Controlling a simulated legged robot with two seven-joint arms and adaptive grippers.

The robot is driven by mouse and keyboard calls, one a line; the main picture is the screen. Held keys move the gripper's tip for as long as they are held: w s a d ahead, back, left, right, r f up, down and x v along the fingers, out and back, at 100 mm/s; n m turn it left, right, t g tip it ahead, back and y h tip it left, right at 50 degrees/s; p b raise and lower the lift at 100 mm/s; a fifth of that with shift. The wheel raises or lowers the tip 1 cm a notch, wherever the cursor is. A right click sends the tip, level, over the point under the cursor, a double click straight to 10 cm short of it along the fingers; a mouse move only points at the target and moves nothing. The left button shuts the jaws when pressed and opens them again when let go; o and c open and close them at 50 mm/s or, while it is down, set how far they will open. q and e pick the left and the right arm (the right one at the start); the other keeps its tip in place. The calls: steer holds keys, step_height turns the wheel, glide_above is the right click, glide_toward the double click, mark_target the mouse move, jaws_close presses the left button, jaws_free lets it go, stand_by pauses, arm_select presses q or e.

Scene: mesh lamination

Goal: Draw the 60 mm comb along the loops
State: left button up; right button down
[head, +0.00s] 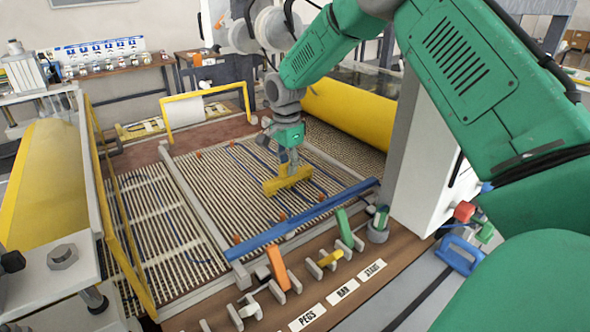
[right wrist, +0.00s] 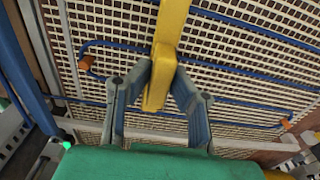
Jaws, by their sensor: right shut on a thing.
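The yellow comb (head: 287,181) is in my right gripper (head: 288,160), low over the mesh (head: 215,180) near the middle of the frame. In the right wrist view the right gripper (right wrist: 160,88) has its two fingers on either side of the yellow comb (right wrist: 170,30). I cannot tell whether the comb touches the mesh. Blue tubing loops (right wrist: 210,58) run over the mesh and bend around orange pegs (right wrist: 86,62). The blue loops also show in the head view (head: 258,160), partly behind the gripper and comb. My left gripper is not in view.
A blue bar (head: 308,217) lies along the mesh's near edge. A brown rack (head: 320,283) in front holds several tools, with labels including PEGS and BAR. Yellow rolls stand left (head: 45,175) and at the back right (head: 350,112). A white post (head: 415,160) rises on the right.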

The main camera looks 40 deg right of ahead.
steer(key=shift+w+a, duration=0.1)
steer(key=shift+w, duration=0.55)
steer(key=shift+w+d, duration=0.25)
steer(key=shift+w, duration=0.3)
steer(key=shift+d+r, duration=0.65)
steer(key=shift+r, duration=0.1)
steer(key=shift+s+a+r, duration=0.1)
steer(key=shift+a+r, duration=0.1)
steer(key=shift+r, duration=0.45)
steer(key=shift+w+a+r, duration=0.1)
steer(key=shift+a+r, duration=0.15)
steer(key=shift+r, duration=0.35)
steer(key=shift+s+a+r, duration=0.1)
steer(key=shift+a+r, duration=0.1)
steer(key=shift+r, duration=0.45)
